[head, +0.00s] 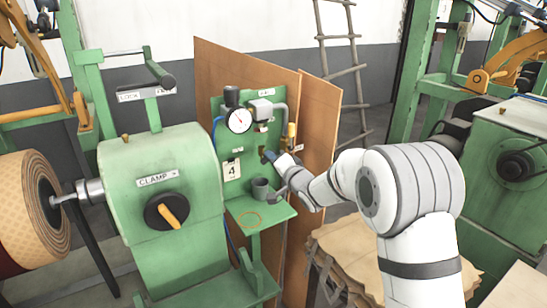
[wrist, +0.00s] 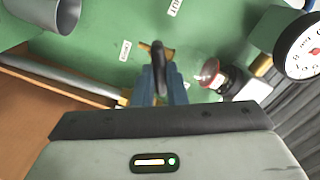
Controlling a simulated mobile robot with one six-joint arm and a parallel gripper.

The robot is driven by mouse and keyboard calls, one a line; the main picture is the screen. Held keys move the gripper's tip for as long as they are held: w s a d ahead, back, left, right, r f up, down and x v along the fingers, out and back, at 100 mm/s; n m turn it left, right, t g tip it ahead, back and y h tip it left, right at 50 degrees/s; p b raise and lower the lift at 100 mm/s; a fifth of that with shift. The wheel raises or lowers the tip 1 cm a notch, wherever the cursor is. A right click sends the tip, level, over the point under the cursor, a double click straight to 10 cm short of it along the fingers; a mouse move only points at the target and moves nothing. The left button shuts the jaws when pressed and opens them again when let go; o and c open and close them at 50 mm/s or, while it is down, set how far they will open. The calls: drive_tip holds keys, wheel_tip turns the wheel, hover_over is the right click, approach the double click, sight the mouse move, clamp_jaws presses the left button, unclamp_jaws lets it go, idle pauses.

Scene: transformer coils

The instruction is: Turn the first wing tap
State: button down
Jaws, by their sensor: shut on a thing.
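The green panel (head: 218,108) carries a gauge, pipes and taps. My gripper (head: 271,157) is at the lower right part of this panel in the head view. In the wrist view, the two blue fingers of my gripper (wrist: 160,88) are shut on the dark wing of a tap (wrist: 158,55). Brass of the tap body shows just behind the wing. The wing stands roughly upright in the wrist picture, in line with the fingers. The fingers hide its lower part. In the head view the gripper largely hides this tap.
A round gauge (head: 239,120) sits above and left of my gripper. A red-and-clear fitting (wrist: 212,76) is close beside the fingers. A brown board (head: 318,118) stands behind the panel.

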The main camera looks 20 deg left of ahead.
drive_tip(key=m+p, duration=0.1)
drive_tip(key=m, duration=0.4)
drive_tip(key=shift+f+m, duration=0.15)
drive_tip(key=shift+m, duration=0.15)
drive_tip(key=shift+p, duration=0.3)
drive_tip(key=c, duration=1.5)
unclamp_jaws()
drive_tip(key=shift+o, duration=0.2)
drive_tip(key=b+v, duration=0.1)
drive_tip(key=v, duration=0.7)
drive_tip(key=shift+b, duration=0.4)
